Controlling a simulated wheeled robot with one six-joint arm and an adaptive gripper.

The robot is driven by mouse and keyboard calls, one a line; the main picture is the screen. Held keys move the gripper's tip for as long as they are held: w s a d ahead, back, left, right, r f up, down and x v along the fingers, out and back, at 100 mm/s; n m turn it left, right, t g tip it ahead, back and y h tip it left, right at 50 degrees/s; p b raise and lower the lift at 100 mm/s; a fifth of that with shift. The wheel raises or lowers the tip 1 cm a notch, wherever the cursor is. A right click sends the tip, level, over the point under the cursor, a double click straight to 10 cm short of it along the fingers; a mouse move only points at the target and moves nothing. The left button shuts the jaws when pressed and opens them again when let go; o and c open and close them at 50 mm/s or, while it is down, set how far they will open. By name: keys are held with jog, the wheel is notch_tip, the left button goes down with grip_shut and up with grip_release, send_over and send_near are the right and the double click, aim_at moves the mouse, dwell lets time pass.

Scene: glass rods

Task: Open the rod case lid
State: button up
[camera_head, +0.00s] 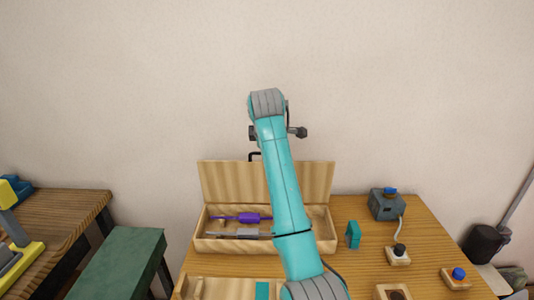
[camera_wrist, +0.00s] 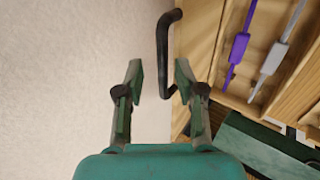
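The wooden rod case (camera_head: 215,244) stands at the back of the table, with its lid (camera_head: 228,180) raised upright behind it. A black handle (camera_head: 254,155) shows at the lid's top edge, and in the wrist view the handle (camera_wrist: 164,50) lies just beyond my fingertips. My gripper (camera_wrist: 159,78) is open, its two green fingers apart with nothing seen held between them. I cannot tell whether it touches the handle. In the head view my arm hides part of the lid and case. A purple rod (camera_head: 248,217) and a grey rod (camera_head: 240,233) lie inside the case.
A second wooden tray (camera_head: 225,288) is at the table's front. A teal block (camera_head: 353,234), a grey box with a blue knob (camera_head: 384,206) and small wooden bases with knobs (camera_head: 398,256) stand on the right. A green bench (camera_head: 120,262) is left. The wall is behind.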

jog(key=v, duration=0.8)
jog(key=shift+s+r, duration=0.2)
jog(key=shift+r, duration=0.15)
jog(key=shift+s, duration=0.1)
